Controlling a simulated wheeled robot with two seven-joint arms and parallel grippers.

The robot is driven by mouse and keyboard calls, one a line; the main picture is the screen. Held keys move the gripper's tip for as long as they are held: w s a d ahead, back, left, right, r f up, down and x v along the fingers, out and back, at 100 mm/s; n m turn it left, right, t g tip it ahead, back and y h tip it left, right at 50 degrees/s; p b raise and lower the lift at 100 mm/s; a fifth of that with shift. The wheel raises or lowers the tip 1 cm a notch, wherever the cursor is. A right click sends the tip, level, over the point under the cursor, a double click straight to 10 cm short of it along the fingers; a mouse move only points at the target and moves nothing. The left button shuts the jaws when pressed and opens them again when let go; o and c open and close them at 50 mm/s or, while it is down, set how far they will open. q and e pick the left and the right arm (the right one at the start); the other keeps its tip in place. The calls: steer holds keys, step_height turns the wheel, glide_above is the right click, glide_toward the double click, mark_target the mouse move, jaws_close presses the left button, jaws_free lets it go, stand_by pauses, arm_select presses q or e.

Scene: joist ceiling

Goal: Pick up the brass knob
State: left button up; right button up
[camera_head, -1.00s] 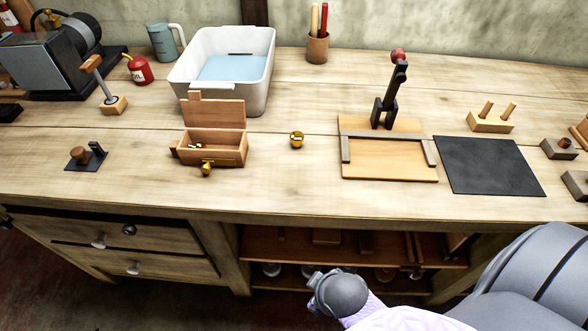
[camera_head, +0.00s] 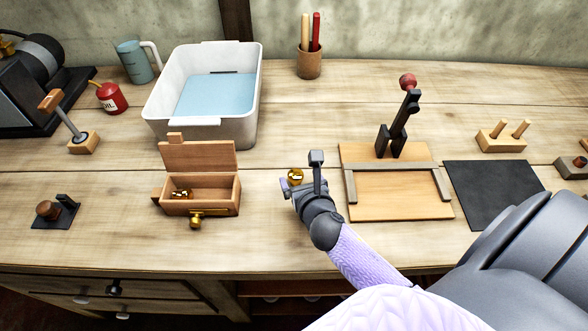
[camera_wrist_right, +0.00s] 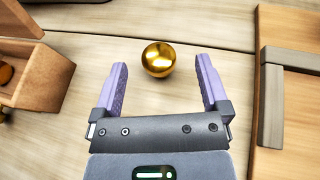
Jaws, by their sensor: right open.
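The brass knob (camera_head: 295,177) is a small shiny gold ball on the bench top, between the open wooden box and the wooden board. In the right wrist view the knob (camera_wrist_right: 158,59) lies ahead, just beyond the fingertips and about midway between them. My right gripper (camera_head: 300,182) is open at the knob, its fingers to either side in the head view. The right wrist view shows its two purple fingers (camera_wrist_right: 160,75) apart with nothing held. My left gripper is not in view.
The open wooden box (camera_head: 226,192) with brass pieces is left of the knob. The board (camera_head: 400,204) with a black lever stands close on the right. A white basin (camera_head: 250,105) is behind left. Bare bench lies behind the knob.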

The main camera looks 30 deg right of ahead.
mark_target(296, 175)
steer(key=b+x, duration=0.1)
steer(key=x, duration=0.4)
steer(key=shift+w+a+f+b, duration=0.15)
steer(key=shift+f+b, duration=0.1)
steer(key=shift+b, duration=0.15)
steer(key=shift+r, duration=0.1)
jaws_close()
